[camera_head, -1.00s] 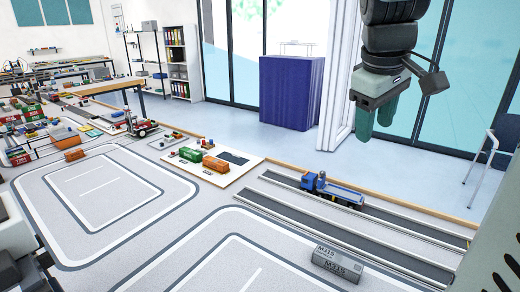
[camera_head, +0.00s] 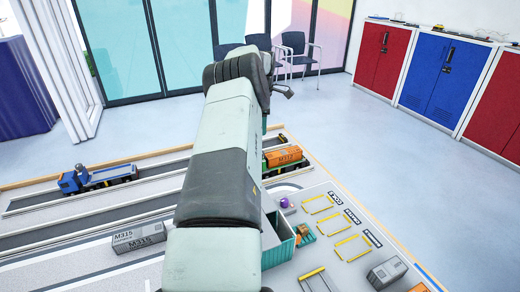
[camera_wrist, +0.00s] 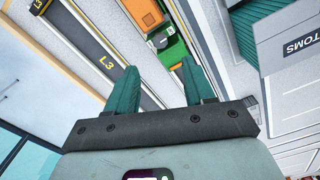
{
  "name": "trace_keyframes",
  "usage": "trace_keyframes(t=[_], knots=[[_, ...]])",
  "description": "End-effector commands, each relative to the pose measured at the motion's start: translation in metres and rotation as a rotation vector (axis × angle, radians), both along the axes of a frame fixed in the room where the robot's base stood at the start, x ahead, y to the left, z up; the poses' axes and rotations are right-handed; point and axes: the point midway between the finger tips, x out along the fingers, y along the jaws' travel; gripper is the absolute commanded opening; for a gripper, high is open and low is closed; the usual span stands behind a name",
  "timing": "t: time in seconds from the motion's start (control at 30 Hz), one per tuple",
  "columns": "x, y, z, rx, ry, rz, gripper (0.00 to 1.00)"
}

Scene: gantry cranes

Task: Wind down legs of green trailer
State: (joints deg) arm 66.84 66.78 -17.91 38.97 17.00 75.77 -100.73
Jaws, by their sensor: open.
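A green vehicle, which looks like the green trailer (camera_wrist: 175,54), lies in the wrist view just beyond my fingertips, with an orange container (camera_wrist: 143,13) beside its top end. In the head view a green edge (camera_head: 271,172) shows under the orange M315 container (camera_head: 284,156), partly hidden by my arm. I cannot make out the trailer's legs. My gripper (camera_wrist: 159,78) is open, its two teal fingers apart with nothing between them. In the head view my arm hides the gripper.
A blue truck with a flatbed (camera_head: 98,178) stands on the lanes at left. A grey M315 container (camera_head: 139,237) lies nearer. In the wrist view a grey customs building (camera_wrist: 288,40) is at right, and lane L3 (camera_wrist: 105,63) at left.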

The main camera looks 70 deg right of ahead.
Motion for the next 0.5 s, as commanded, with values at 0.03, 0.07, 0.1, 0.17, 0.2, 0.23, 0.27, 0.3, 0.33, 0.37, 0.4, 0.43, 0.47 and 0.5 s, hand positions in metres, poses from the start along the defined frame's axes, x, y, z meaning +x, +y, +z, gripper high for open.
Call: trace_keyframes(t=[0.03,0.07,0.1,0.17,0.2,0.23,0.27,0.3,0.33,0.37,0.4,0.43,0.47,0.5], knots=[[-0.001,-0.001,-0.005,0.002,0.0,0.002,0.53],[-0.002,-0.001,-0.007,0.002,0.0,0.003,0.53],[-0.002,-0.001,-0.011,0.003,0.0,0.004,0.53],[-0.001,0.0,-0.02,0.004,0.002,0.004,0.53],[-0.001,0.0,-0.027,0.003,0.002,0.004,0.53],[-0.001,0.0,-0.033,0.004,0.003,0.003,0.53],[-0.001,0.0,-0.038,0.005,0.002,0.003,0.53],[-0.001,0.0,-0.047,0.003,0.002,0.003,0.53],[-0.001,0.0,-0.053,0.004,0.003,0.003,0.53],[-0.001,0.0,-0.059,0.004,0.003,0.003,0.53],[-0.001,0.0,-0.066,0.002,0.002,0.003,0.53],[-0.001,0.0,-0.072,0.003,0.002,0.003,0.53],[-0.001,0.0,-0.077,0.004,0.002,0.003,0.53],[-0.001,0.0,-0.083,0.002,0.002,0.003,0.53]])
